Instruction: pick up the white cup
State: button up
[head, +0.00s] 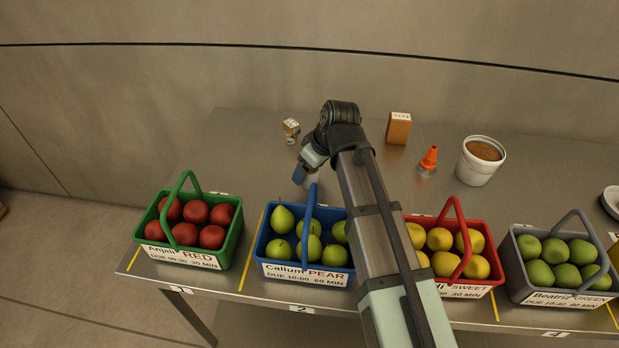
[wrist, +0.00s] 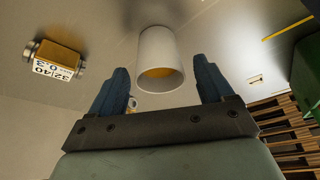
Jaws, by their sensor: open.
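A white cup (wrist: 157,48) shows in the wrist view, its open end toward the camera and yellow-brown inside. It lies between and just beyond the fingers of my gripper (wrist: 160,68), which are spread with a gap on each side. In the head view my gripper (head: 300,175) is low over the table behind the blue basket, and I cannot make out this cup there. A larger white tub (head: 476,169) with brown contents stands on the right of the table, well away from my gripper.
Baskets of fruit line the front edge: green (head: 233,243), blue (head: 262,252), red (head: 489,257) and grey (head: 512,265). A small numbered box (head: 291,127) is behind my gripper; it also shows in the wrist view (wrist: 56,58). A brown box (head: 398,130) and orange-topped bottle (head: 428,160) stand farther right.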

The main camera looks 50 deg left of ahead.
jog(key=shift+x, duration=1.25)
jog(key=c, duration=1.1)
jog(key=shift+r, duration=0.1)
